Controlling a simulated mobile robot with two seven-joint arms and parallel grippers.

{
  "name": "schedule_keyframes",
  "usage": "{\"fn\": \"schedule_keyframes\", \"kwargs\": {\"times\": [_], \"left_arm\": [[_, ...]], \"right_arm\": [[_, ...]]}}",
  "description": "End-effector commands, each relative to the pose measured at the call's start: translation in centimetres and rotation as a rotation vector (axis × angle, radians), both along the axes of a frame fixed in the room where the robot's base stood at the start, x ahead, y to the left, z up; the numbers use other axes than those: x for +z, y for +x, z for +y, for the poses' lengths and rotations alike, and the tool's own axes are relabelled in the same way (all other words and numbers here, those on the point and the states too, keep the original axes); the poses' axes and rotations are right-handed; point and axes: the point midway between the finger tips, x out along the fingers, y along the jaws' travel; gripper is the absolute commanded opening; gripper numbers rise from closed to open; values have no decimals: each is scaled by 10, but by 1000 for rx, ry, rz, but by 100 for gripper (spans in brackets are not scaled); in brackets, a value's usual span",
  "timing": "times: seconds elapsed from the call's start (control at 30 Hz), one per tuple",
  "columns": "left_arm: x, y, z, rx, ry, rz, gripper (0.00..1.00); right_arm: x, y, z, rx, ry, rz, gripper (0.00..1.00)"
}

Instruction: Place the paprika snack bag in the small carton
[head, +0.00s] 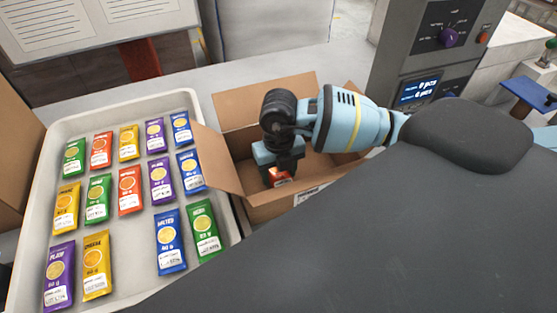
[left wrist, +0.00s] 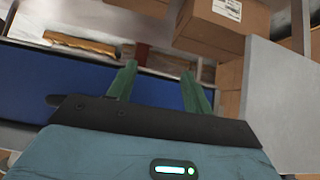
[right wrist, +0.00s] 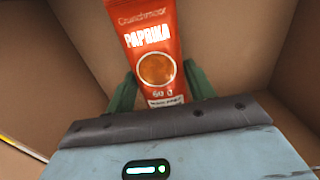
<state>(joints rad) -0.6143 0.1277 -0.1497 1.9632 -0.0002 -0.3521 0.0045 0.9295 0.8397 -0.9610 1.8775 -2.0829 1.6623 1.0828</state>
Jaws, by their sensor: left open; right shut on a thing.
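The orange-red paprika snack bag (right wrist: 150,45) is held between the fingers of my right gripper (right wrist: 158,88), its printed front facing the right wrist camera. In the head view a bit of the bag (head: 279,176) shows below my right gripper (head: 280,170), inside the open small carton (head: 268,207). Carton walls surround the bag in the right wrist view. I cannot tell whether the bag touches the carton floor. My left gripper (left wrist: 158,88) is open and empty, away from the carton, and shows only in the left wrist view.
A pale tray (head: 120,298) with several snack bags in rows stands left of the carton. The carton's flaps (head: 219,170) stand open. A grey weigher with a display (head: 418,90) is at the back right. Boxes (left wrist: 225,25) show in the left wrist view.

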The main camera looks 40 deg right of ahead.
Motion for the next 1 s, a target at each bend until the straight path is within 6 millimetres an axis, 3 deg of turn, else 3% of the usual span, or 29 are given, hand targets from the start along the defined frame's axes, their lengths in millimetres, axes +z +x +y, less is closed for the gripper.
{"fn": "schedule_keyframes", "kwargs": {"times": [0.1, 0.53, 0.57, 0.7, 1.0], "left_arm": [[-1, 0, 0, -1, 1, 2, 51], [-1, -1, -1, 3, -2, 3, 51], [-1, -1, -1, 4, -4, 2, 51], [0, 0, -3, 8, -8, 2, 51], [0, 0, -3, 9, -10, 0, 51]], "right_arm": [[-10, 0, 0, 0, 0, 0, 31], [-14, 0, 0, 0, 0, -1, 31], [-14, 0, 0, 0, 0, -1, 56], [-14, 0, 0, 0, 1, -1, 75], [-12, 0, 0, 0, 0, -2, 76]]}}
